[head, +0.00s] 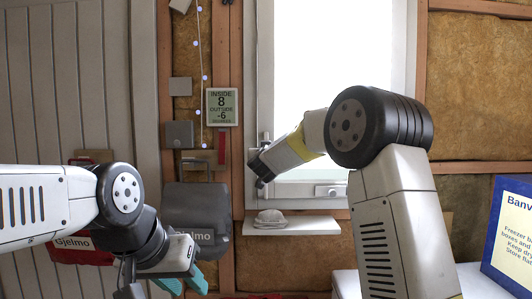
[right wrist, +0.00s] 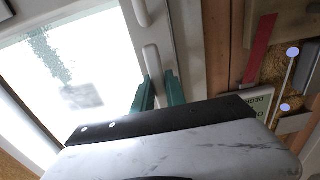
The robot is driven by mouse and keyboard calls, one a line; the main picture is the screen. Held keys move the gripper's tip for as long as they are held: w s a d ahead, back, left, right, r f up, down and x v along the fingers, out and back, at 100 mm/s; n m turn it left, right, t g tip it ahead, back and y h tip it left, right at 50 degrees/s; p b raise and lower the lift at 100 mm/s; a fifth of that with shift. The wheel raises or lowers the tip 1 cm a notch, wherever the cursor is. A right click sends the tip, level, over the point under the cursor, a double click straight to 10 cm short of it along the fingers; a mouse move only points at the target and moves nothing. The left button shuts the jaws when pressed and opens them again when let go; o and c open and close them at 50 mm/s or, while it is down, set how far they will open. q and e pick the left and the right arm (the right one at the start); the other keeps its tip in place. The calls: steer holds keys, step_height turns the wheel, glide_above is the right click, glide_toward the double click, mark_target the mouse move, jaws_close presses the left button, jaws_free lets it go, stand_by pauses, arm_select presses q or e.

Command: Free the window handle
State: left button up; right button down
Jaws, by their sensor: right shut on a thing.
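The window (head: 335,80) has a pale frame and a bright pane, and fills the middle of the head view. In the right wrist view the white window handle (right wrist: 152,62) stands between the two teal fingers of my right gripper (right wrist: 159,88), which is shut on it. In the head view my right gripper (head: 262,168) is at the window frame's lower left side, and its body hides most of the grip. My left gripper (head: 184,283) is low at the left, away from the window. Its teal fingers are apart, with nothing seen between them.
A shelf (head: 305,227) with a grey lump (head: 270,218) on it is below the window. A thermometer sign (head: 221,107) and small grey boxes hang left of it. A grey case (head: 190,197) and a red case (head: 65,251) are behind my left arm.

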stand_by(0.3)
steer(key=d+r+n, duration=0.5)
steer(key=n, duration=1.3)
steer(key=shift+d+r, duration=0.2)
steer(key=shift+r, duration=0.05)
stand_by(0.6)
steer(key=c, duration=1.4)
jaws_free()
steer(key=shift+o, duration=0.2)
steer(key=shift+s, duration=0.15)
